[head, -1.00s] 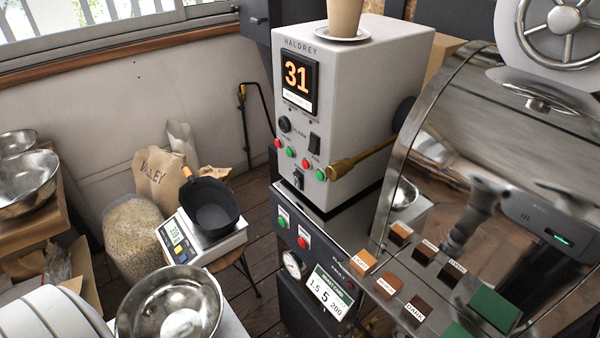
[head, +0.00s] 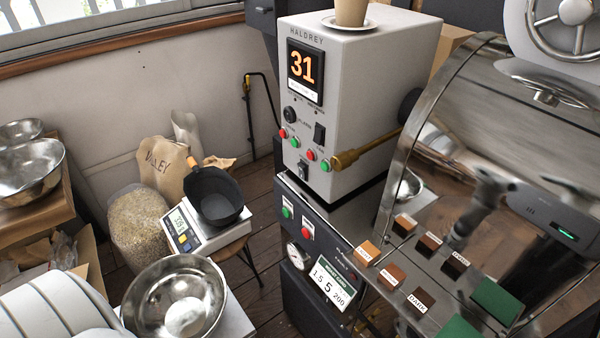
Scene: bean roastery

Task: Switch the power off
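The grey HALDREY machine (head: 375,70) stands upright, with a lit orange 31 on its display (head: 304,69). Its front has a black rocker switch (head: 319,133), a round black knob (head: 290,114), small red and green lamps or buttons (head: 311,155), and a lower black switch (head: 303,170). The dark panel below has a green button (head: 287,212) and a red button (head: 307,233). I cannot read which control is marked for power, nor clearly tell the switch positions. Neither of my grippers is in view, and nothing touches these controls.
A brass handle (head: 352,158) sticks out right of the front. A cup (head: 350,12) stands on top. The shiny metal roaster (head: 470,120) and colour blocks (head: 430,243) are at right. A scale (head: 225,233) with a black pan (head: 214,195) and a steel bowl (head: 175,315) are at left.

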